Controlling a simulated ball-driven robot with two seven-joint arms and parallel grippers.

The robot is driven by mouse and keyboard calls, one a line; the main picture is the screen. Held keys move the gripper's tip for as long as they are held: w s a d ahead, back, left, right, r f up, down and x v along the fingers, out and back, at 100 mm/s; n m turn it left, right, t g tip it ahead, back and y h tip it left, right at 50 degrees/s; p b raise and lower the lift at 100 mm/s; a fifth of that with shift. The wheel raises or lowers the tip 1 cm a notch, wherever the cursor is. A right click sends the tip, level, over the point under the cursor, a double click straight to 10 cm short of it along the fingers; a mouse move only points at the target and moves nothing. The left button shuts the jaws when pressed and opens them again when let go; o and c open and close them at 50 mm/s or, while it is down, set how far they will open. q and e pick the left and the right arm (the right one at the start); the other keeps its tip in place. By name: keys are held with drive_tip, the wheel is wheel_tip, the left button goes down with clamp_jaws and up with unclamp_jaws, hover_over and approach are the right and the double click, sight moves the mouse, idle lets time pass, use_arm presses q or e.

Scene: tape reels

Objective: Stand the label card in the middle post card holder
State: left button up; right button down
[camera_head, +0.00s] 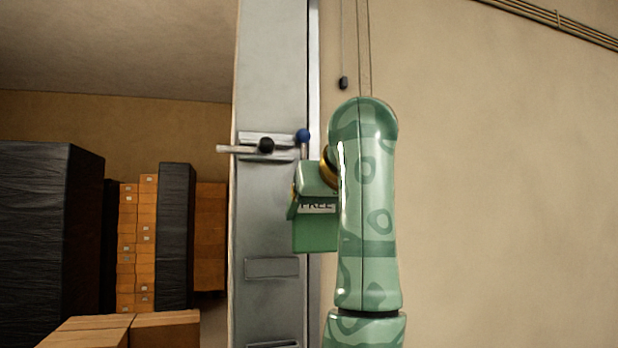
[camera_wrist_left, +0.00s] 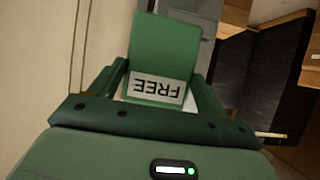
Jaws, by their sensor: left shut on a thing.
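The label card (camera_head: 315,236) is a green plate with a white strip reading FREE. My left gripper (camera_head: 312,204) is shut on it, with a finger at each side of the card in the left wrist view (camera_wrist_left: 163,42). In the head view the card hangs upright at the right edge of the grey post (camera_head: 270,215). A shallow rectangular frame (camera_head: 272,268) on the post, likely a card holder, lies lower left of the card. I cannot tell whether the card touches the post. My right gripper is not in view.
A lever with a black knob (camera_head: 265,145) and a blue knob (camera_head: 303,135) sit on the post above the card. Black-wrapped stacks (camera_head: 50,230) and orange boxes (camera_head: 137,240) stand left. Bare wall (camera_head: 500,180) is right.

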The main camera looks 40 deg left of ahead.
use_arm(q)
wheel_tip(320, 180, down, 21)
drive_tip(key=s+a+b, duration=0.1)
drive_tip(key=a+b, duration=0.1)
drive_tip(key=a, duration=0.1)
drive_tip(key=shift+w+a+r, duration=0.3)
drive_tip(key=shift+w+a, duration=0.25)
drive_tip(key=shift+a, duration=1)
drive_tip(key=shift+w+a+r, duration=0.25)
drive_tip(key=shift+w+a, duration=0.35)
drive_tip(key=shift+a, duration=0.9)
drive_tip(key=shift+w+a+r, duration=0.3)
drive_tip(key=shift+w+a, duration=0.25)
drive_tip(key=shift+a, duration=1)
drive_tip(key=shift+w+a+f, duration=0.15)
drive_tip(key=shift+f, duration=0.05)
wheel_tip(320, 180, down, 3)
drive_tip(key=b, duration=0.4)
drive_tip(key=shift+f, duration=0.1)
